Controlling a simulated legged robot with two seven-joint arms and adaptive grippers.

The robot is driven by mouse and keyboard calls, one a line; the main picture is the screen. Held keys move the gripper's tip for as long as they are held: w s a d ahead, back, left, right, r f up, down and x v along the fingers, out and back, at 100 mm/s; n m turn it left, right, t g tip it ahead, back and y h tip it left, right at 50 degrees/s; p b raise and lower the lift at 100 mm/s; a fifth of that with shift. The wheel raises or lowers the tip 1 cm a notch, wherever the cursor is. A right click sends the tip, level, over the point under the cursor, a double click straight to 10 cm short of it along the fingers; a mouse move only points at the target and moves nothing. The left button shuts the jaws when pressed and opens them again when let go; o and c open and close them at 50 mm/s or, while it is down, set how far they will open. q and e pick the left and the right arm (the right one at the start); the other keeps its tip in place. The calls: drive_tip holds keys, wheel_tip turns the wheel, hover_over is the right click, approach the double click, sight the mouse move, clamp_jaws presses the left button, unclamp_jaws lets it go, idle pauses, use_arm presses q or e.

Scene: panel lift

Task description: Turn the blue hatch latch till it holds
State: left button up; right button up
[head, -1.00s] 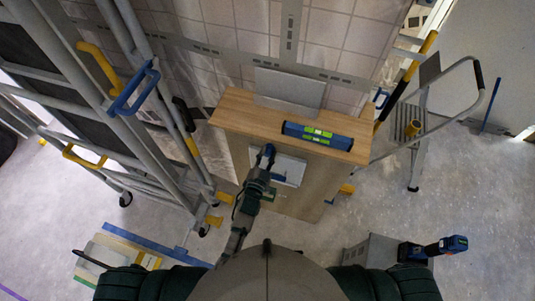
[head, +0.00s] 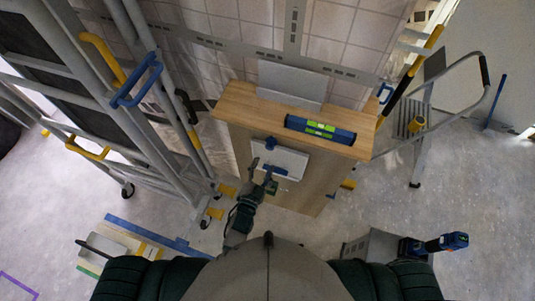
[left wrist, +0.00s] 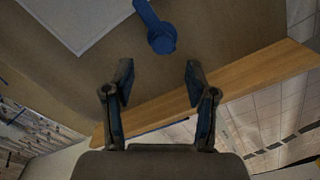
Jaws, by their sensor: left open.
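The blue hatch latch (head: 271,143) is at the upper edge of the pale hatch panel (head: 290,160) on the front of the wooden cabinet. In the left wrist view its round hub (left wrist: 162,40) sits beside the hatch panel (left wrist: 82,18), and its arm runs towards the top of the picture, where it is cut off. My left gripper (head: 262,170) is in front of the hatch, below the latch. In the left wrist view the gripper (left wrist: 158,90) has its fingers apart and empty, with the latch beyond the fingertips, not between them. My right gripper is not in view.
A scaffold frame (head: 150,110) stands at left and a step ladder (head: 421,140) at right. A grey box (head: 372,249) and a drill (head: 440,244) are at lower right.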

use_arm(q)
drive_tip(key=shift+v, duration=1.8)
drive_tip(key=s+a+f+n+g+y, duration=0.1)
drive_tip(key=s+a+f+g, duration=0.2)
drive_tip(key=f, duration=0.8)
drive_tip(key=s+a+f+n+g+y, duration=0.15)
drive_tip(key=s+f, duration=0.25)
drive_tip(key=f, duration=0.6)
drive_tip(key=s+a+f+n+g, duration=0.15)
drive_tip(key=s+f+g, duration=0.25)
drive_tip(key=f, duration=0.7)
drive_tip(key=s+a+f+n+g+y, duration=0.1)
drive_tip(key=s+a+f+g, duration=0.1)
drive_tip(key=s+a+f, duration=0.3)
drive_tip(key=s+a+f+n+g+y, duration=0.1)
drive_tip(key=s+a+f+g, duration=0.2)
drive_tip(key=s, duration=0.8)
drive_tip(key=s+a+f+n+g+y, duration=0.1)
drive_tip(key=s+a+f+n+g, duration=0.1)
drive_tip(key=s+a+f, duration=0.5)
drive_tip(key=shift+s+f+g, duration=0.35)
drive_tip(key=shift+s+f, duration=0.2)
drive_tip(key=shift+s, duration=0.15)
